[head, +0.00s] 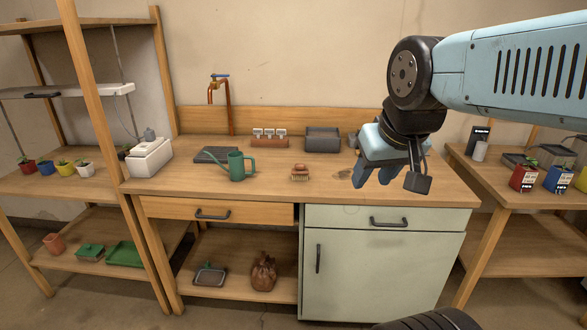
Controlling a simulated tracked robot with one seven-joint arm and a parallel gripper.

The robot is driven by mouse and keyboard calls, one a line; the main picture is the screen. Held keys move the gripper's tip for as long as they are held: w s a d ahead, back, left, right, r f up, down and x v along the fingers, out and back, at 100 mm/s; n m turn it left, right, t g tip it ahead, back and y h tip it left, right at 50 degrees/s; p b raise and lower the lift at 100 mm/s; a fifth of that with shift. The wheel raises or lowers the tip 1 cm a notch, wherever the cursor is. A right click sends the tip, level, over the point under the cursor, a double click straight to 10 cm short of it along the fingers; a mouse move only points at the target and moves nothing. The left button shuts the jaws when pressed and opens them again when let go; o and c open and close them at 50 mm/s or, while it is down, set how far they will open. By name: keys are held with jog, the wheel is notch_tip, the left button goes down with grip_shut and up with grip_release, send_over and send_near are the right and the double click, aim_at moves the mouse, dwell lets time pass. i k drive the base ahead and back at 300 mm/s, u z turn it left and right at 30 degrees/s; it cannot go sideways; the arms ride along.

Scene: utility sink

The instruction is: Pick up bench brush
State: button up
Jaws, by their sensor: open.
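A small brush (300,173) with a reddish-brown wooden back and pale bristles sits on the wooden bench top (340,190), near the front edge and about mid-width. It looks like the bench brush. My gripper (390,184) is to the right of the brush, in front of or above the right part of the bench. It is open, with its fingers pointing down, and nothing shows between them. My gripper and arm hide part of the bench's right back area.
A green watering can (238,167) stands left of the brush. Behind are a dark tray (216,155), a small rack with white labels (269,137), a grey bin (322,140) and a copper tap (219,95). A white box (149,158) stands far left.

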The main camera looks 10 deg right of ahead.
aim_at(300, 170)
jog(key=i, duration=0.85)
jog(key=u, duration=0.05)
